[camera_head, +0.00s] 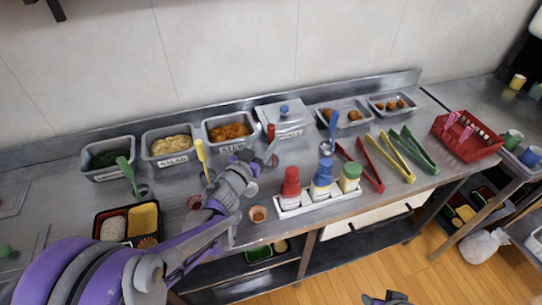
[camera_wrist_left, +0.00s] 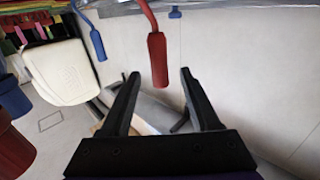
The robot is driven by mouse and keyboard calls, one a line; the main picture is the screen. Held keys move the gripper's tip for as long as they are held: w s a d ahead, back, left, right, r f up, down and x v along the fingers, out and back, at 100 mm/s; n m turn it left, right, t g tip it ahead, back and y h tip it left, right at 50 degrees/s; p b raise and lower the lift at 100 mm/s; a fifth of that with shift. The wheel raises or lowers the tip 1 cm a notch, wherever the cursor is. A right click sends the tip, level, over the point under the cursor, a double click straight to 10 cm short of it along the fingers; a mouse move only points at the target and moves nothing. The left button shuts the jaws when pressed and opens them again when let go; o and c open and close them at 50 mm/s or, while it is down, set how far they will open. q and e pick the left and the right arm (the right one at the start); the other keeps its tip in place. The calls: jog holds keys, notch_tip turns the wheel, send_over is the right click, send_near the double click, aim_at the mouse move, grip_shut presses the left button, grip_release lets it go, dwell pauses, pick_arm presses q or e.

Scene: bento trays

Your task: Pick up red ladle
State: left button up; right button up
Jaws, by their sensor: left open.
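The red ladle's handle (camera_head: 271,131) stands upright in front of the lidded steel container in the head view; its lower part is hidden behind my left gripper. In the left wrist view the red handle (camera_wrist_left: 158,60) hangs between the two fingertips, with clear space on both sides. My left gripper (camera_head: 262,154) reaches over the counter from the lower left, close to the red ladle. It is open and empty; its black fingers (camera_wrist_left: 159,76) also show in the wrist view. A small part of my right arm's end (camera_head: 385,298) shows at the bottom edge, its jaws unclear.
Yellow (camera_head: 201,152), green (camera_head: 125,168) and blue (camera_head: 333,122) ladles stand along the counter. Food pans line the back. A bottle rack (camera_head: 318,199) stands to the right of my left gripper, with coloured tongs (camera_head: 390,158) beyond. A bento tray (camera_head: 128,235) lies at the front left.

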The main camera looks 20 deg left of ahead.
aim_at(269, 133)
pick_arm(q)
jog(key=w, duration=0.2)
jog(key=w+d, duration=0.1)
jog(key=w, duration=0.1)
jog(key=shift+w+r+p, duration=0.1)
jog(key=shift+w+p, duration=0.1)
jog(key=shift+p, duration=0.1)
grip_shut()
dwell(1.1)
